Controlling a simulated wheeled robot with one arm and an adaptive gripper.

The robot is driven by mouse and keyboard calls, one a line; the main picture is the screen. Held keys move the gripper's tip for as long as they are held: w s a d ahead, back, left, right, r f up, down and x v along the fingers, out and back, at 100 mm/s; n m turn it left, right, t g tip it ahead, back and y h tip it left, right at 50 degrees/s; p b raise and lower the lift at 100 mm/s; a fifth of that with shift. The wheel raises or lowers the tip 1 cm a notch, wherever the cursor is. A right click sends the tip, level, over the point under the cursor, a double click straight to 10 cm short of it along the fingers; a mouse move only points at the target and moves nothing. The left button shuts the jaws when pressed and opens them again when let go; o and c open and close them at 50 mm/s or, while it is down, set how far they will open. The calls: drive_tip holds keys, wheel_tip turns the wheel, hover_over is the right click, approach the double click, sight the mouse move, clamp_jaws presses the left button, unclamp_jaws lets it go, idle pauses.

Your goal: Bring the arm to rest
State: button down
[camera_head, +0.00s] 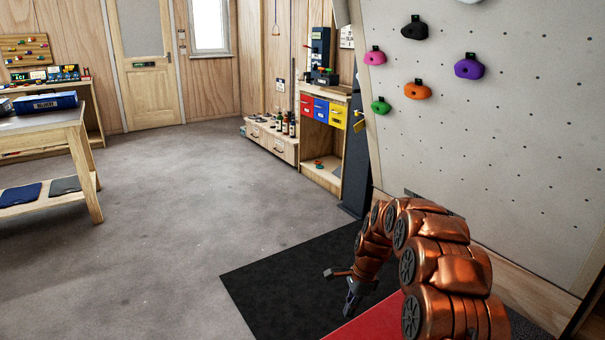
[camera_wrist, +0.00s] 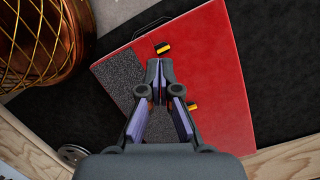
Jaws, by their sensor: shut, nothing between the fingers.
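My copper-coloured arm (camera_head: 440,260) rises at the lower right of the head view and bends over, with its end pointing down. My gripper (camera_head: 352,300) hangs over the black mat (camera_head: 280,275) by the edge of a red panel (camera_head: 375,318). In the wrist view my gripper (camera_wrist: 157,68) has its fingertips together with nothing between them. Below it lies the red panel (camera_wrist: 215,70) with a grey rough-surfaced area (camera_wrist: 120,75) on its left. I cannot tell how far the fingertips are above it.
A climbing wall (camera_head: 500,130) with coloured holds stands close on the right. A wooden bench (camera_head: 45,130) is at the left. A shelf unit with coloured drawers (camera_head: 322,110) stands behind the mat. The grey floor (camera_head: 190,200) in the middle is clear. A copper, basket-like shape (camera_wrist: 45,40) fills the wrist view's upper left.

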drive_tip(key=s+r+n, duration=0.8)
drive_tip(key=s+r, duration=0.7)
drive_tip(key=s, duration=0.3)
drive_tip(key=s+d+r+n+h, duration=0.1)
drive_tip(key=s+d+n, duration=0.15)
drive_tip(key=s, duration=0.55)
drive_tip(key=s+d+r+n+g, duration=0.1)
drive_tip(key=s+r+n, duration=0.15)
drive_tip(key=s, duration=0.55)
drive_tip(key=s+d+r+n+h, duration=0.1)
drive_tip(key=s+d+n, duration=0.15)
drive_tip(key=s, duration=0.55)
wheel_tip(320, 180, up, 23)
drive_tip(key=s+p, duration=0.2)
drive_tip(key=p, duration=2)
drive_tip(key=shift+a+f+n, duration=0.15)
drive_tip(key=shift+n, duration=0.2)
